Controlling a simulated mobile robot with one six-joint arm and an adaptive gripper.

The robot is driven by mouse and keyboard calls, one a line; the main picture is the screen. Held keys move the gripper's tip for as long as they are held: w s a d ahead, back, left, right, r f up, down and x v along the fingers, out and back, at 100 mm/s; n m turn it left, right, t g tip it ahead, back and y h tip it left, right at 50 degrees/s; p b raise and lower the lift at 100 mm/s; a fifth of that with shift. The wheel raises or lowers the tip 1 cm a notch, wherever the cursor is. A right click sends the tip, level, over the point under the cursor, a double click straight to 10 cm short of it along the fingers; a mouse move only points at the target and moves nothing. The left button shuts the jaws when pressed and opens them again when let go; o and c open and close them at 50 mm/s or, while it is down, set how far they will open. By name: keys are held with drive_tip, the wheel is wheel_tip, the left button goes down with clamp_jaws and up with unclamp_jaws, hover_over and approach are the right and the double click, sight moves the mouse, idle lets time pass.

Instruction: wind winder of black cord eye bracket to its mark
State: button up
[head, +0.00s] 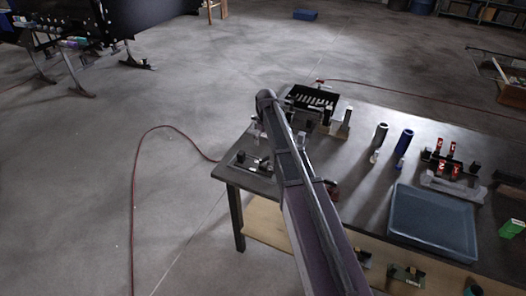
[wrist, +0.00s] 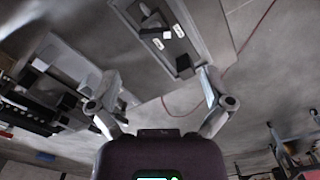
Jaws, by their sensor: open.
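A light grey plate (wrist: 199,22) with black parts, a small white block (wrist: 167,35) and white labels shows at the top of the wrist view. In the head view this looks like the small fixture (head: 252,164) at the table's left corner. A dark bracket-like piece (wrist: 183,64) sits at the plate's lower end; I cannot tell for certain that it is the cord eye bracket. The winder and its mark are too small to make out. My gripper (wrist: 160,82) is open and empty, its fingers spread apart below the plate in the picture. In the head view my arm partly hides that area.
A black slotted rack (head: 313,98) stands at the table's back. Dark and blue cylinders (head: 403,142), a red-topped fixture (head: 449,160) and a blue-grey tray (head: 432,222) stand to the right. A red hose (head: 134,200) lies on the floor left of the table.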

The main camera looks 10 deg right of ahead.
sight(264, 161)
drive_tip(key=w, duration=0.1)
drive_tip(key=w+r, duration=0.1)
drive_tip(key=shift+w+r+p, duration=0.15)
drive_tip(key=shift+w+p, duration=0.15)
drive_tip(key=shift+w, duration=0.05)
wheel_tip(264, 161, down, 14)
drive_tip(key=b, duration=1.3)
drive_tip(key=shift+r+b, duration=0.1)
drive_tip(key=shift+b, duration=0.3)
idle(0.3)
drive_tip(key=c, duration=1)
